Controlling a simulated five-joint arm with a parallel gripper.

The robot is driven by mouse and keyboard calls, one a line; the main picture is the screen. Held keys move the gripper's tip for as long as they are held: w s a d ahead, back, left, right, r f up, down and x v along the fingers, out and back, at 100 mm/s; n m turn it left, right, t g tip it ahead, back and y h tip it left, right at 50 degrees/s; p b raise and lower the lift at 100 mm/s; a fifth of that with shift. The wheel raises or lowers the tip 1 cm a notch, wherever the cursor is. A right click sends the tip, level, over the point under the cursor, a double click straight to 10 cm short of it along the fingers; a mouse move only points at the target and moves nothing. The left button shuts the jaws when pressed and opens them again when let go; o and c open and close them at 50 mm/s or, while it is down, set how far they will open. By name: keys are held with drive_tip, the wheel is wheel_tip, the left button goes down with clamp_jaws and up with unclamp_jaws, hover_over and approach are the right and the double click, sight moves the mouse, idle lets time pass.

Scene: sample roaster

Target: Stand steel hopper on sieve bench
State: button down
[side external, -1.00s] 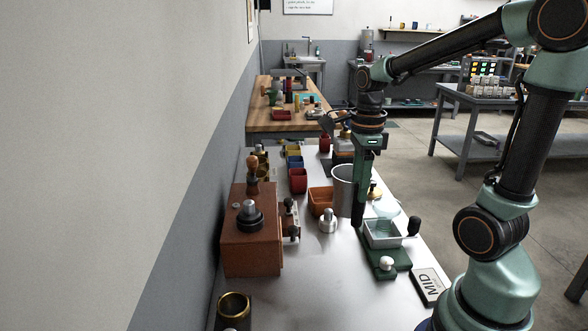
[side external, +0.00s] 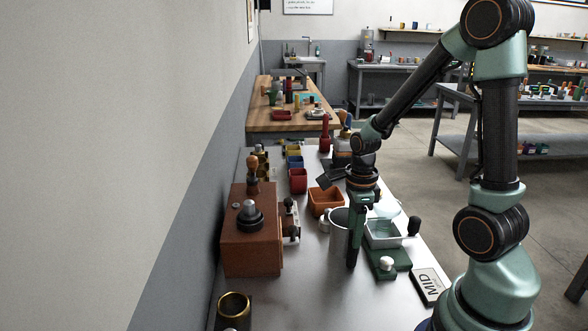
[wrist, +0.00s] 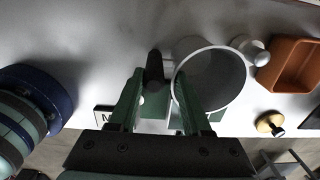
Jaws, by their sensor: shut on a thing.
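The steel hopper (side external: 339,238) is a grey, open-topped round vessel over the metal table. In the wrist view its pale rim and dark inside (wrist: 212,80) lie at the right finger. My gripper (side external: 352,262) points straight down at the hopper's near side and is shut on it. In the wrist view a dark, handle-like piece (wrist: 155,68) shows between the fingertips (wrist: 160,74). The hopper looks upright; I cannot tell whether its bottom touches the table. I cannot make out for certain which surface is the sieve bench.
A glass-topped tray on a green base (side external: 384,235) stands close on the right, with a MID card (side external: 428,285) in front. An orange bin (side external: 324,200) is behind the hopper. A brown box (side external: 252,245) stands left. The metal table (side external: 310,295) is clear in front.

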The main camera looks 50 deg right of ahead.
drive_tip(key=shift+c, duration=1.8)
unclamp_jaws()
wheel_tip(320, 180, up, 12)
drive_tip(key=a+r+n+t, duration=0.2)
drive_tip(key=a+n, duration=0.3)
drive_tip(key=n, duration=0.8)
drive_tip(key=a+r+n+t, duration=0.3)
drive_tip(key=a+n, duration=0.3)
drive_tip(key=n, duration=0.8)
drive_tip(key=shift+s+r, duration=0.15)
drive_tip(key=shift+a, duration=0.1)
